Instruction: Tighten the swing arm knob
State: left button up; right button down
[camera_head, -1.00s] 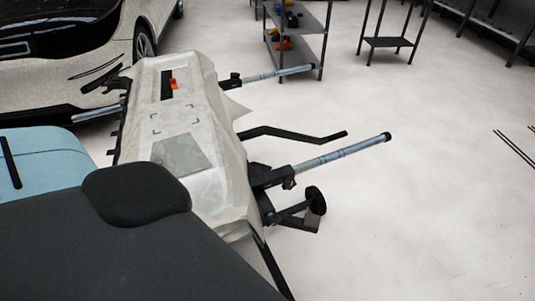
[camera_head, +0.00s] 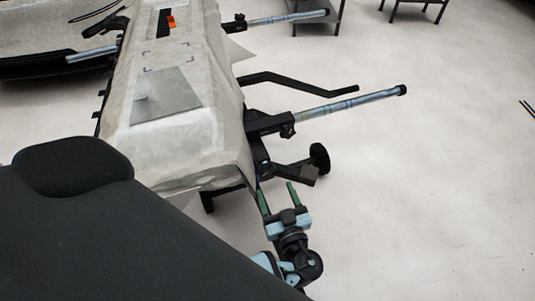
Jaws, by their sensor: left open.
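The work stand (camera_head: 173,150) is draped in a pale wrap. A silver tube (camera_head: 350,104) with a black end cap sticks out to the right from a black bracket (camera_head: 268,122). A small dark knob (camera_head: 288,131) sits under the bracket where the tube starts. Lower down are a black round wheel-like part (camera_head: 319,157) and a dark arm piece (camera_head: 290,173). I cannot tell for certain which is the swing arm knob. My left gripper (camera_head: 277,190) has two green fingers apart, empty, pointing up the picture just below the dark arm piece. My right gripper is not in view.
A bent black bar (camera_head: 300,82) and a second silver tube (camera_head: 288,17) stick out to the right, farther up. A dark shelf (camera_head: 318,18) stands at the top. The pale floor (camera_head: 440,200) on the right is clear. A car part shows at top left.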

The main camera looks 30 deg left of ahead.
aim_at(268, 172)
pick_arm(q)
jog(key=p+x, duration=0.1)
jog(key=x, duration=0.4)
jog(key=shift+a+r, duration=0.1)
jog(key=shift+x, duration=0.95)
jog(key=c, duration=1)
